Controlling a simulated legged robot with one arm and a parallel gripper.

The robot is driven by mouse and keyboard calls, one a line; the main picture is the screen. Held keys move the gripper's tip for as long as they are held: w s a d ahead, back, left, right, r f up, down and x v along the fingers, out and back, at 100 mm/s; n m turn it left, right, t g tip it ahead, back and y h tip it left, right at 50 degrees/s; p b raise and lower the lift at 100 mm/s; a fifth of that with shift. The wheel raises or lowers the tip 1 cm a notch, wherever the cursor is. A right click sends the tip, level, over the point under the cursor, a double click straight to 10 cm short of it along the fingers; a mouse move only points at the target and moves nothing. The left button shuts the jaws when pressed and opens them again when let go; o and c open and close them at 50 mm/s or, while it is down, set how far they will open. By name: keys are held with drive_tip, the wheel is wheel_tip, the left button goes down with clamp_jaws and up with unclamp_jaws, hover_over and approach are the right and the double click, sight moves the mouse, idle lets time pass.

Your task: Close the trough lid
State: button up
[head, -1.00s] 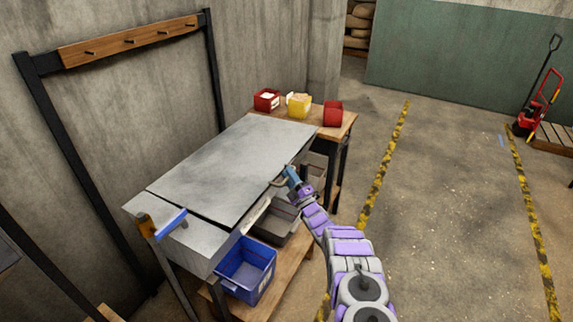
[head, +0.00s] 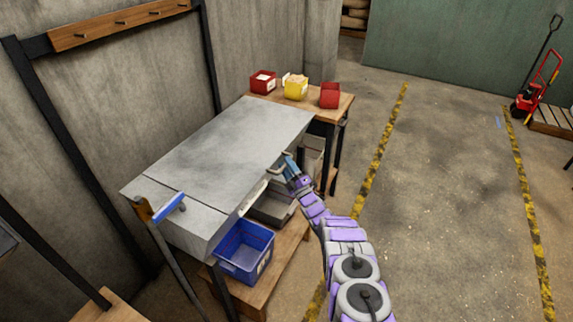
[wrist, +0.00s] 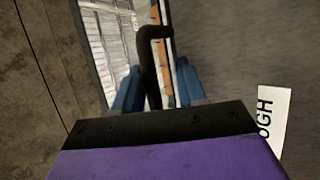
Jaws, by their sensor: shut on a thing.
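The trough lid (head: 225,145) is a wide grey metal panel lying about level on top of the trough (head: 195,238) in the head view. Only a thin seam shows between it and the fixed panel at its near-left end. I cannot tell whether its front edge is fully seated. My gripper (head: 285,164) is at the lid's front edge, with blue fingers shut on the lid handle (head: 271,169). In the wrist view, the dark bent handle (wrist: 147,60) stands between the two blue fingers (wrist: 156,88).
A blue bin (head: 243,252) and a grey bin (head: 272,207) stand on the wooden shelf under the trough. Red and yellow boxes (head: 296,88) stand on the wooden table behind. A blue-handled tool (head: 168,207) is at the near-left corner. Open floor lies to the right.

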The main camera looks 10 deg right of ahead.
drive_tip(key=shift+o, duration=1.1)
drive_tip(key=shift+w+f, duration=0.1)
drive_tip(key=shift+f, duration=0.15)
drive_tip(key=shift+r, duration=0.2)
drive_tip(key=shift+r, duration=0.1)
drive_tip(key=p+v, duration=0.2)
drive_tip(key=v, duration=1.5)
drive_tip(key=shift+f, duration=0.3)
